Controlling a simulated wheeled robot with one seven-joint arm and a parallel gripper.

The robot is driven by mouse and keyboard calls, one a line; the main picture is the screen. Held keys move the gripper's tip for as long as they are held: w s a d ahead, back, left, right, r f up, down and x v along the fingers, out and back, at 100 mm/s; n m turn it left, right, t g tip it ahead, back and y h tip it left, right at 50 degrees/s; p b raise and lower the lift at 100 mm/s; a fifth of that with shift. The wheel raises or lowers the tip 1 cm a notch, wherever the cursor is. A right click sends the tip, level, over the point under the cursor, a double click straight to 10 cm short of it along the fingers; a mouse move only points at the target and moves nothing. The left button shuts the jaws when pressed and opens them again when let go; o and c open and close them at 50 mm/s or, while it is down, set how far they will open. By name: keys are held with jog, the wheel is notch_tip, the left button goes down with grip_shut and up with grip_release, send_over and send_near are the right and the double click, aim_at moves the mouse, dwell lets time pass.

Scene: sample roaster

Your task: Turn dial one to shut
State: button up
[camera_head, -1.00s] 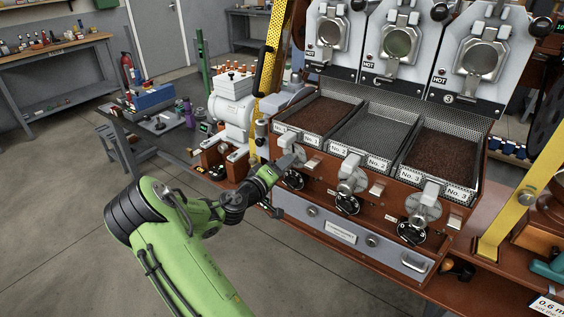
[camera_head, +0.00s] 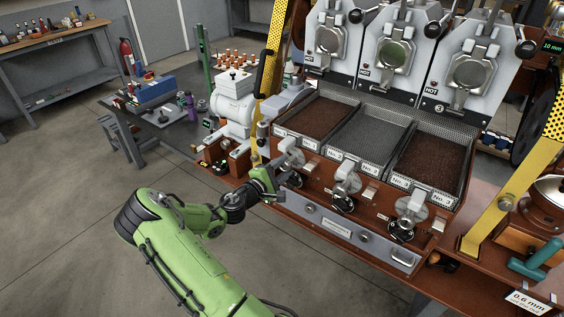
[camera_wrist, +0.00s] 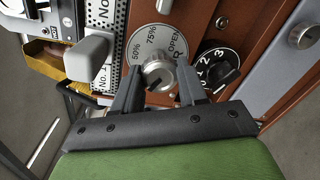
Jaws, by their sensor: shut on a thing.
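Dial one (camera_wrist: 158,72) is a silver knob on a round plate marked 50%, 75% and OPEN in the wrist view. My gripper (camera_wrist: 159,88) is shut on this knob, with one dark finger at each side. I cannot make out the knob's exact pointer setting. In the head view my gripper (camera_head: 277,184) reaches the front of the cabinet under the No. 1 tray, and dial one (camera_head: 292,158) is partly hidden there. The No. 1 label (camera_wrist: 103,78) shows left of the plate in the wrist view.
A black numbered dial (camera_wrist: 218,68) sits close to the right of my fingers. Similar silver dials two (camera_head: 346,181) and three (camera_head: 411,207) stand along the brown front. A grey drawer (camera_head: 345,232) lies below. A yellow post (camera_head: 272,75) rises behind. The floor at left is open.

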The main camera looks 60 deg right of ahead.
jog(key=n+p, duration=0.4)
jog(key=n, duration=0.1)
jog(key=shift+r, duration=0.1)
jog(key=n+p, duration=0.1)
jog(key=n, duration=0.1)
jog(key=n+p, duration=0.1)
jog(key=n, duration=0.2)
jog(key=shift+w+g+h, duration=0.1)
jog(key=shift+g+h, duration=0.2)
jog(key=shift+f+n+p, duration=0.2)
jog(key=shift+n+p, duration=0.1)
jog(key=shift+n, duration=0.1)
jog(key=o, duration=1.1)
jog(key=shift+c, duration=0.2)
jog(key=v, duration=1.5)
jog(key=shift+a, duration=0.4)
jog(key=shift+r, duration=0.1)
